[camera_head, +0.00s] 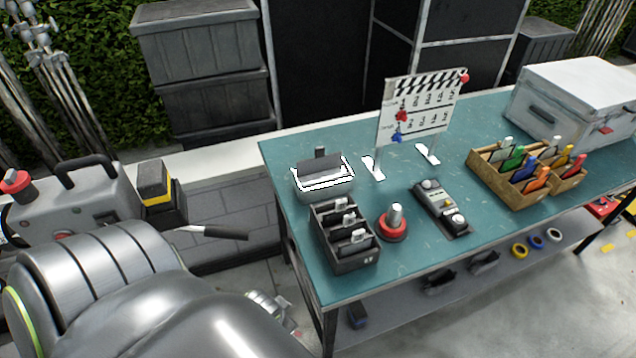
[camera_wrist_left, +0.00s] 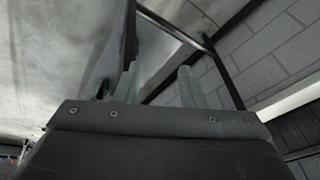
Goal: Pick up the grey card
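A flat dark grey piece that looks like the grey card (camera_head: 320,162) stands upright in a light grey open box (camera_head: 328,190) near the back left of the teal table. White shows along the box's opening. I cannot tell for sure that this piece is the card. In the left wrist view my left gripper (camera_wrist_left: 160,88) has its two fingers apart, with nothing seen held between them. That view shows floor, a brick-patterned surface and dark frame bars, but no card. My right gripper is not in view.
On the teal table (camera_head: 480,120) stand a black divided holder (camera_head: 345,258), a red-based knob (camera_head: 392,228), a control box (camera_head: 440,208), a clapperboard (camera_head: 420,105), a wooden tray of coloured tools (camera_head: 500,188) and a white case (camera_head: 575,95). A lower shelf (camera_head: 420,308) runs underneath.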

